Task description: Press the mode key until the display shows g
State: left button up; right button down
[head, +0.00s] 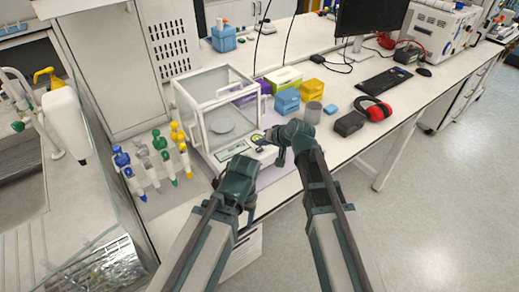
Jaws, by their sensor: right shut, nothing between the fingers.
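An analytical balance (217,117) with a clear glass draft shield and a round pan (222,127) stands on the bench. Its front panel carries a display (233,150), too small to read. My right gripper (261,141) is shut and empty, its tips at the right part of the front panel, by a small yellow-green patch. I cannot tell whether the tips touch a key; the mode key cannot be made out. My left gripper (250,206) hangs at the bench's front edge, in front of the balance, partly hidden by its own wrist; its jaws cannot be judged.
Several pipettes on a stand (153,167) are left of the balance. Blue boxes (287,101), a yellow box (312,90), a grey cylinder (313,112) and red earmuffs (374,109) lie to its right. A sink (30,150) is at far left. Floor is clear at right.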

jog(key=shift+f, duration=0.15)
dwell(0.5)
jog(key=shift+f+b, duration=0.3)
jog(key=shift+b, duration=0.1)
jog(key=shift+f+b, duration=0.45)
dwell(0.5)
jog(key=shift+r, duration=0.1)
jog(key=shift+r+p, duration=0.8)
jog(key=shift+p, duration=0.05)
notch_tip(320, 180, up, 5)
jog(key=p, duration=0.5)
